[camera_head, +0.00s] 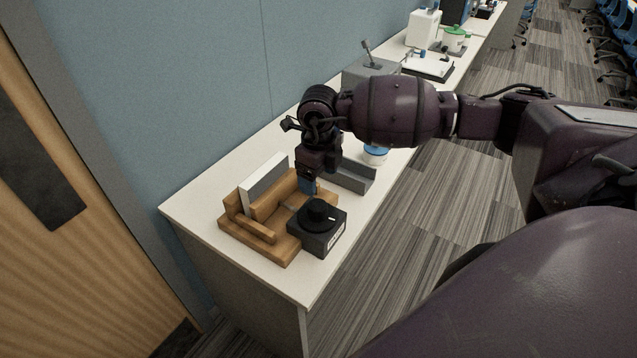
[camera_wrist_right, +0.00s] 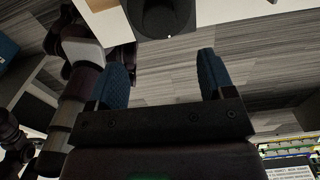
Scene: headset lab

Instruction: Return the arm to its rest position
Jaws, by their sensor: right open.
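My right arm reaches in from the right in the head view, its dark purple links stretched over the white table. My right gripper (camera_head: 308,186) is just behind a black box with a round knob (camera_head: 318,228) at the near end of the table. In the right wrist view the two blue fingers (camera_wrist_right: 160,80) are wide apart with nothing between them. The black knob box also shows at the top of that view (camera_wrist_right: 165,15), beyond the fingertips. Whether the fingers touch anything is hidden in the head view. My left gripper is not in view.
A wooden stand (camera_head: 246,228) with a white-grey panel (camera_head: 265,182) is beside the knob box. A grey tray (camera_head: 357,176) and a blue-lidded container (camera_head: 375,155) stand behind the gripper. A grey box with a lever (camera_head: 369,72) is farther back. A blue wall (camera_head: 200,80) borders the table.

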